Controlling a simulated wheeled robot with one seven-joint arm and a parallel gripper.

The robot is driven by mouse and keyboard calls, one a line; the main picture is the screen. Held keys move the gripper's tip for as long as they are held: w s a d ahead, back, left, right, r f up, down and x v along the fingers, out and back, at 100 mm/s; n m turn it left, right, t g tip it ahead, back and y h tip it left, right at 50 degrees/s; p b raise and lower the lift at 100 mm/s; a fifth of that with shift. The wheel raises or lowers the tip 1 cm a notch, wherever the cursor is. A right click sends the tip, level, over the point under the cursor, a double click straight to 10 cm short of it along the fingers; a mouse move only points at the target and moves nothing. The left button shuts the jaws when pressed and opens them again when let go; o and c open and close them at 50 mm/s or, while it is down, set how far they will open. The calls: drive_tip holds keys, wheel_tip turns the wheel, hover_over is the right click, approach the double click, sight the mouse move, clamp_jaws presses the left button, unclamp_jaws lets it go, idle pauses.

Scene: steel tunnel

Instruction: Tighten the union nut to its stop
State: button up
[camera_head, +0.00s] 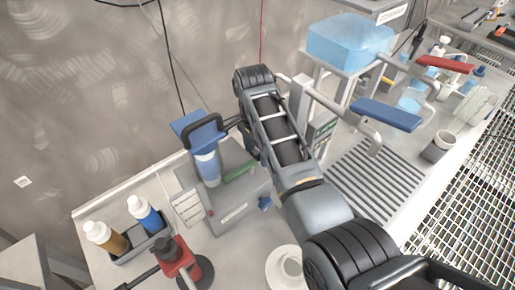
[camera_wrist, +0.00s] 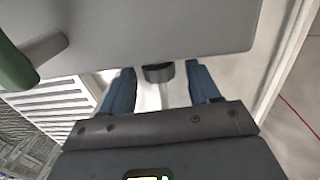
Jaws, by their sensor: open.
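In the wrist view, my gripper (camera_wrist: 161,69) is open, with its two blue fingers spread apart. A short dark round part (camera_wrist: 158,73), which looks like the union nut, sits between the fingertips under the edge of a large grey body (camera_wrist: 150,28). Gaps show on both sides of it, so neither finger appears to touch it. A pale pipe-like strip runs below it, partly hidden by the gripper. In the head view, my arm covers the gripper and the nut; I cannot make out either there.
A green handle (camera_wrist: 14,65) juts in at the wrist view's left. In the head view, a slatted drain (camera_head: 375,185), blue lever (camera_head: 387,113) and red lever (camera_head: 446,64) lie right of my arm. A grey machine (camera_head: 238,200), bottles and a red-black tool (camera_head: 178,258) stand left.

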drive_tip(key=shift+c, duration=0.2)
drive_tip(key=c, duration=1)
drive_tip(key=shift+w, duration=0.1)
drive_tip(key=shift+w+a+f+g+h+b, duration=0.15)
drive_tip(key=shift+g+h+b, duration=0.35)
drive_tip(key=shift+g+b, duration=0.35)
drive_tip(key=g+h+b, duration=0.1)
drive_tip(key=b, duration=0.1)
drive_tip(key=shift+f+b, duration=0.15)
drive_tip(key=shift+b, duration=0.15)
drive_tip(key=g+b, duration=0.1)
drive_tip(key=b, duration=0.1)
drive_tip(key=h+b, duration=0.1)
drive_tip(key=shift+w+a+g+b, duration=0.15)
drive_tip(key=shift+w+g+b, duration=0.05)
drive_tip(key=shift+g+b, duration=0.2)
drive_tip(key=shift+g+b, duration=0.25)
drive_tip(key=shift+b, duration=0.4)
drive_tip(key=shift+r, duration=0.2)
